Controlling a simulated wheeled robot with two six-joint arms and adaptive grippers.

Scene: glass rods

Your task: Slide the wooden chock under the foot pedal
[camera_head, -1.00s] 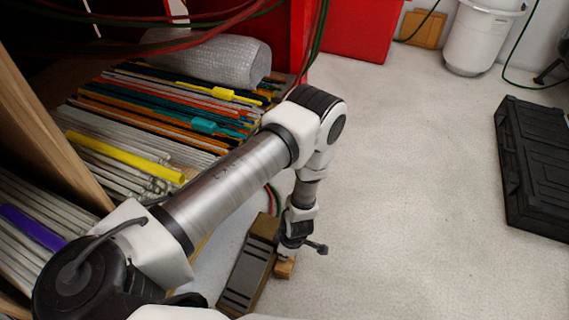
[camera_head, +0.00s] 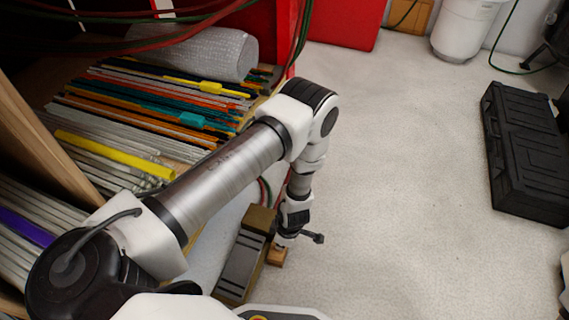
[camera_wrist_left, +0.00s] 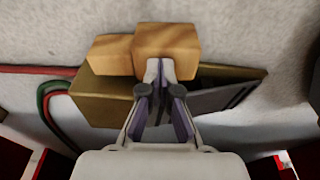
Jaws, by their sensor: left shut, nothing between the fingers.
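The wooden chock (camera_head: 277,257) is a small light-brown block on the floor, close against the right side of the foot pedal. In the left wrist view the chock (camera_wrist_left: 168,48) shows as a larger block joined to a smaller one on its left. The foot pedal (camera_head: 240,266) has an olive-brass body and a dark ribbed plate; the wrist view shows its body (camera_wrist_left: 105,103) partly behind my fingers. My left gripper (camera_wrist_left: 161,72) is shut and empty, its fingertips at the chock's near edge; contact is not clear. The head view shows it (camera_head: 281,241) just above the chock. My right gripper is out of view.
A rack of coloured rods (camera_head: 150,100) fills the left side, with a wrapped roll (camera_head: 205,52) on it. Red and green hoses (camera_head: 266,192) run behind the pedal. A black case (camera_head: 525,150) lies at the right. The floor between is clear.

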